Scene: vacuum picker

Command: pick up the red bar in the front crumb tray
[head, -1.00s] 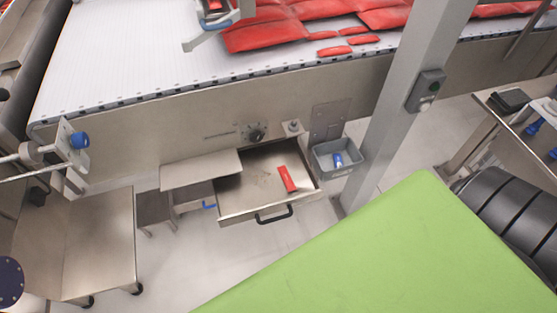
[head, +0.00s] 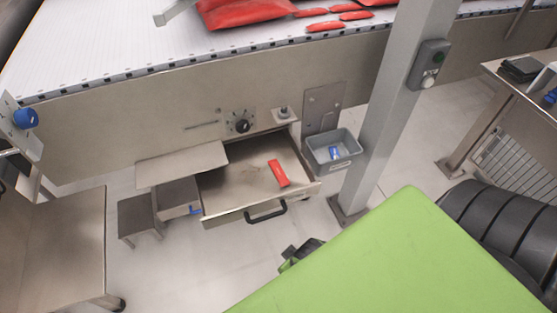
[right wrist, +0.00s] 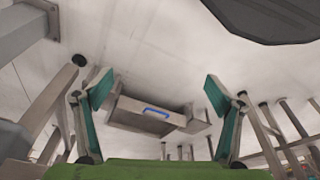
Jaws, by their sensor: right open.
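The red bar (head: 278,173) lies in the pulled-out front crumb tray (head: 225,185), right of the tray's middle. The tray is a shallow steel drawer with a dark handle (head: 266,212) on its front. My right gripper (right wrist: 157,90) is open and empty in the right wrist view, its two teal-padded fingers wide apart. A dark and green part of it (head: 302,251) shows in the head view, below and in front of the tray, apart from the bar. Its rest is hidden behind the green surface. My left gripper is not in view.
A grey bin (head: 345,159) with a blue item (head: 335,152) hangs right of the tray, beside a steel post (head: 385,110). A steel plate (head: 180,163) juts out left of the tray. Above is the conveyor (head: 110,60) with red packs (head: 240,12). A blue-handled steel box (right wrist: 150,118) shows between my fingers.

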